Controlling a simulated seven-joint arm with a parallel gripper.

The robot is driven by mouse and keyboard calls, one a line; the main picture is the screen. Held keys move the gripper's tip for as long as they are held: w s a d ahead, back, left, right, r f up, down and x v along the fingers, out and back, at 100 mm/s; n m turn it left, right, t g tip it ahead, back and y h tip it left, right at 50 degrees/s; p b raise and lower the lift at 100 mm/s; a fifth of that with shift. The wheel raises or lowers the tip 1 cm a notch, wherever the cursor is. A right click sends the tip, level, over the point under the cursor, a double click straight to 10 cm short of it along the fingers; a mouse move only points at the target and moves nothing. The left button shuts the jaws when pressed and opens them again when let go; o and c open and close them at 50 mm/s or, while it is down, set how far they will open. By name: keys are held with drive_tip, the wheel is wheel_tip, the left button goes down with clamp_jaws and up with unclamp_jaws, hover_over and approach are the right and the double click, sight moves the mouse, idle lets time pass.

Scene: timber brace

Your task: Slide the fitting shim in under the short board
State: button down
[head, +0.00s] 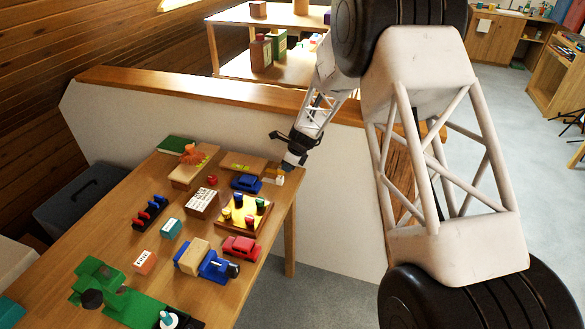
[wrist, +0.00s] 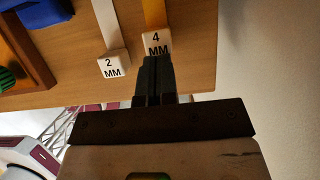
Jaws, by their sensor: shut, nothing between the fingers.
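My gripper (wrist: 156,62) is shut and empty, its fingertips right at the white end block of the 4 MM shim (wrist: 157,43); I cannot tell whether they touch it. A yellow-orange strip runs from that block toward the top of the wrist view. The 2 MM shim (wrist: 112,64), a white block on a pale strip, lies to its left. In the head view my gripper (head: 287,168) is over the table's far right corner, by small white blocks (head: 279,181). A flat board (head: 243,162) lies left of it and another board (head: 188,174) further left; I cannot tell which is the short board.
The wooden table (head: 190,225) holds a blue car (head: 246,183), a red car (head: 241,247), a peg tray (head: 243,216), a toy truck (head: 207,259) and a green toy (head: 110,290). A low wall with a wooden cap (head: 200,84) stands behind. The table edge is close to my gripper.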

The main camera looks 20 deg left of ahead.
drive_tip(key=shift+a+f, duration=0.1)
drive_tip(key=shift+a, duration=1.3)
drive_tip(key=shift+d, duration=0.1)
drive_tip(key=shift+d, duration=1.9)
drive_tip(key=v, duration=1)
drive_tip(key=shift+d, duration=0.1)
drive_tip(key=shift+d, duration=0.55)
